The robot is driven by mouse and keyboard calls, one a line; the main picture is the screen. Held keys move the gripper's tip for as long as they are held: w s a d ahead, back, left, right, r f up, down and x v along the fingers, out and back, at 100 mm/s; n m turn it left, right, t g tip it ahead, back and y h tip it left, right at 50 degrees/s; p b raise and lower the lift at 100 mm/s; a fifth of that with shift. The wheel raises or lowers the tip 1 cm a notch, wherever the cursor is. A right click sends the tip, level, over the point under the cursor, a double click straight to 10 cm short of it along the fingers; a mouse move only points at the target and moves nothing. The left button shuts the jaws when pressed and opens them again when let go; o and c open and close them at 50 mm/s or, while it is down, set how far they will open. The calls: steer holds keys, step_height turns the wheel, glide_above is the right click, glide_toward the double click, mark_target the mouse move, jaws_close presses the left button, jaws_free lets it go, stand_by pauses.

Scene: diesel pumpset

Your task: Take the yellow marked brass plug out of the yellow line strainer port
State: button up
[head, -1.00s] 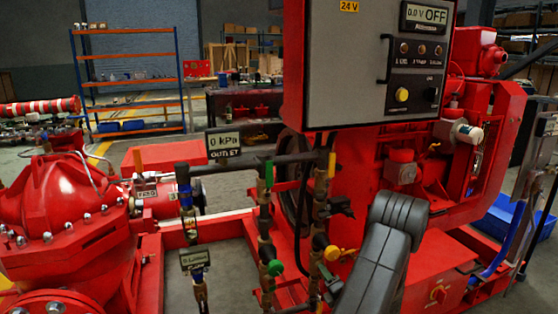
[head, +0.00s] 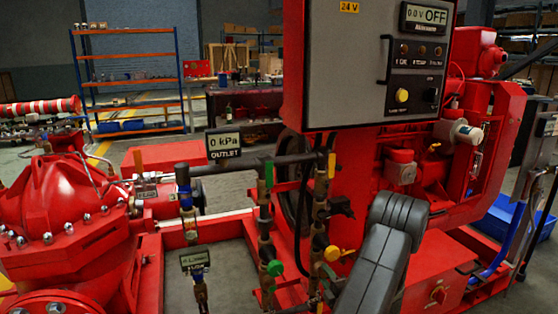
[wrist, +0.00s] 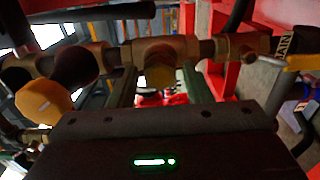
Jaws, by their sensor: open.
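In the wrist view, a brass hex plug (wrist: 160,73), dull yellowish, sits at the underside of a brass fitting (wrist: 166,48) on the pipe line, which looks like the strainer body. My gripper (wrist: 158,78) is open, with one dark finger on each side of the plug. Gaps show between the fingers and the plug, so I cannot see contact. In the head view, my grey arm (head: 385,250) reaches down by the right-hand valve line (head: 318,245). The plug cannot be made out there.
A yellow round knob (wrist: 43,101) and a dark round part (wrist: 78,66) stand left of my gripper. A yellow lever (wrist: 290,62) is at the right.

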jaws_close()
stand_by(0.4)
steer(key=n, duration=0.5)
steer(key=shift+f+n+b, duration=0.2)
steer(key=shift+n+b, duration=0.8)
steer(key=shift+n, duration=0.2)
steer(key=shift+r+n+b, duration=0.2)
steer(key=shift+n+b, duration=0.25)
steer(key=shift+n, duration=0.35)
